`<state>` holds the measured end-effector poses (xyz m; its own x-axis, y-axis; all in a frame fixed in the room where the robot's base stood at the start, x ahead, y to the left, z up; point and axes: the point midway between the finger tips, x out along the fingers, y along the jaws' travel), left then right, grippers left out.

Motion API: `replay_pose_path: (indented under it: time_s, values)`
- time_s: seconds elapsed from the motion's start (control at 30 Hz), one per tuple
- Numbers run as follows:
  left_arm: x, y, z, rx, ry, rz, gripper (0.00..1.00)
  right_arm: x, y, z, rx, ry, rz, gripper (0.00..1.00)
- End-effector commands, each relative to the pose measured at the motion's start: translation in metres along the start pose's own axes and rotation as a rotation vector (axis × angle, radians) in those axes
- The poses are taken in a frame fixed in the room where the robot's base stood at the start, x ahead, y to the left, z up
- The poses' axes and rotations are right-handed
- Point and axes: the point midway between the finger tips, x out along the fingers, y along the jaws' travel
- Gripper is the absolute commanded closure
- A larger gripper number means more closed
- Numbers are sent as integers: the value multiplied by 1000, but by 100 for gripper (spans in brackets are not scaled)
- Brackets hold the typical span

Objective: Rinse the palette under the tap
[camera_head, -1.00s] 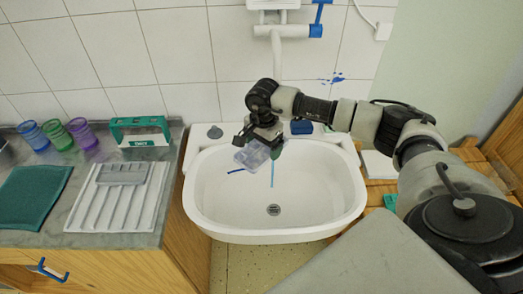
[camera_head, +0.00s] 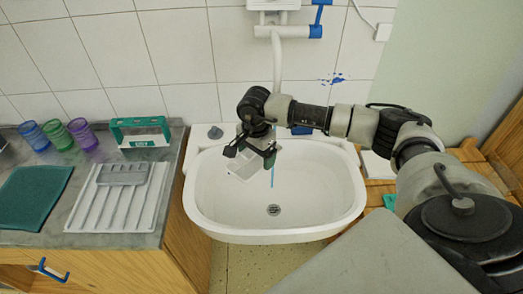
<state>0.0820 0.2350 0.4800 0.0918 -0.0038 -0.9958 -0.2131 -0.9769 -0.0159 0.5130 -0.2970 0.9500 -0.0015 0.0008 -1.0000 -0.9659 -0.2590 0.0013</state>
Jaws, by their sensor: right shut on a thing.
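My right gripper (camera_head: 252,153) is over the back of the white sink (camera_head: 330,205), shut on the palette (camera_head: 241,167). The palette is pale and tilted, with its upper part hidden by the gripper. A thin blue stream of water (camera_head: 272,178) falls just to the right of the palette. I cannot tell whether it touches the palette. The tap's spout is hidden behind my right arm. My left gripper is out of view.
On the counter at left are a ribbed grey drying tray (camera_head: 85,215), a dark green cloth (camera_head: 30,195), several coloured cups (camera_head: 60,135) and a green-framed holder (camera_head: 140,132). A blue block (camera_head: 302,130) sits on the sink's back rim. The basin's front is clear.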

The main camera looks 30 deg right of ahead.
Motion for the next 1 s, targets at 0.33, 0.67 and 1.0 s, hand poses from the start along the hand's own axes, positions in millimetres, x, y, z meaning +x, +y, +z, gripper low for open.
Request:
replay_pose_path:
  time_s: [0.33,0.67,1.0]
  values:
    - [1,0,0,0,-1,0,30,0,-5,28,-2,0,-3,37]
    - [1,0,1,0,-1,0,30,0,-7,46,-2,0,-2,37]
    - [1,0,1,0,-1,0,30,0,-7,46,-1,0,-2,37]
